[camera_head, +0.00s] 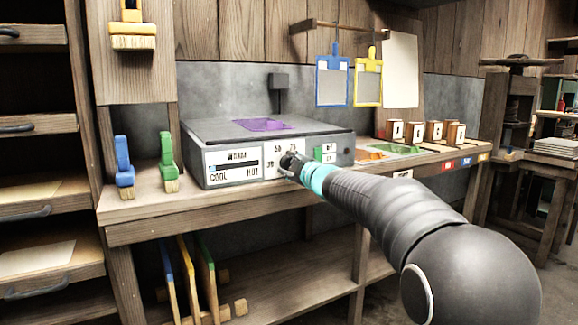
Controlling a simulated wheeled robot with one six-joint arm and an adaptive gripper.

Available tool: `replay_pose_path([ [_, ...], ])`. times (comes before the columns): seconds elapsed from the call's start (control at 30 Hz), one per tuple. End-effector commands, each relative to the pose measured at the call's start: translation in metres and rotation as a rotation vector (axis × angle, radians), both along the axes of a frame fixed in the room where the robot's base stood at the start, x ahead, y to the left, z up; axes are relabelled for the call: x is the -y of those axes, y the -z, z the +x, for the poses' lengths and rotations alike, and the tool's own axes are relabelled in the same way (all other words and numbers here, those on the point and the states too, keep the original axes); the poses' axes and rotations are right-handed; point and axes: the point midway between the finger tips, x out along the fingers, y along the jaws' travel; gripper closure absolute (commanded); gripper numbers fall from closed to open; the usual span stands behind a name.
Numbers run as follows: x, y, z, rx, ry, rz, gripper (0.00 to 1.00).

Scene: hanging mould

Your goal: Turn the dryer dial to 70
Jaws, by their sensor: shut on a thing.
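The dryer (225,135) is a grey box on the wooden bench, with a purple shape (262,125) on its top. Its front has a panel (234,165) marked WARM, COOL and HOT. To the right is a white dial plate (270,170) with small numbers, only partly readable. My gripper (290,160) is at this plate, shut on the dial, coming in from the right. The dial itself is mostly hidden behind my gripper, so its setting cannot be read.
A blue brush (124,168) and a green brush (168,163) stand left of the dryer. Blue (332,80) and yellow (368,83) framed screens hang above. Drawers (35,122) stand at far left.

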Motion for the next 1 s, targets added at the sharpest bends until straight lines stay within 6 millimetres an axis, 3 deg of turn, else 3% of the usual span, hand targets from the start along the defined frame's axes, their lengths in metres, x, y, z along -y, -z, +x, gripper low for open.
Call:
replay_pose_path([
  [0.23, -0.002, 0.001, -0.001, 0.000, -0.004, 0.000, 0.92],
  [0.27, -0.002, 0.001, -0.001, -0.001, -0.004, 0.001, 0.55],
  [0.37, -0.001, 0.001, -0.001, -0.001, -0.003, 0.000, 0.33],
  [0.77, 0.004, 0.000, -0.004, 0.000, 0.001, 0.001, 0.33],
  [1.0, 0.024, -0.001, -0.034, 0.000, 0.001, 0.001, 0.33],
])
